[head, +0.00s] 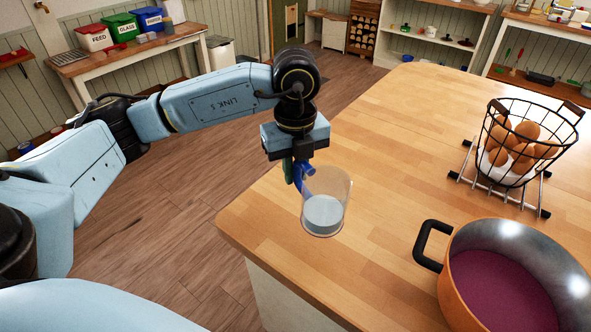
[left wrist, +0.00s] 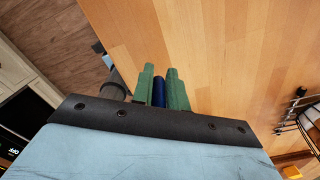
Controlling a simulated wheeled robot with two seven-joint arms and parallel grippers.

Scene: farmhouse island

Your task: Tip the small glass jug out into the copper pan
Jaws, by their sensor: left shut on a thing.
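The small glass jug (head: 326,207) is clear, with pale grey-blue contents in its lower part and a blue handle. It looks upright near the island's left edge; I cannot tell its exact height above the wood. My left gripper (head: 298,172) is shut on the handle. In the left wrist view the blue handle (left wrist: 158,92) shows between the green fingers. The copper pan (head: 449,297) is at the lower right of the head view, apart from the jug. It has a black side handle and dark purple-red contents; its right part is cut off. My right gripper is not in view.
A black wire basket of brown eggs (head: 519,137) stands on a metal rack (head: 542,205) behind the pan. The wooden island top (head: 400,150) is bare between jug, pan and basket. A side bench with coloured bins (head: 122,27) stands far left.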

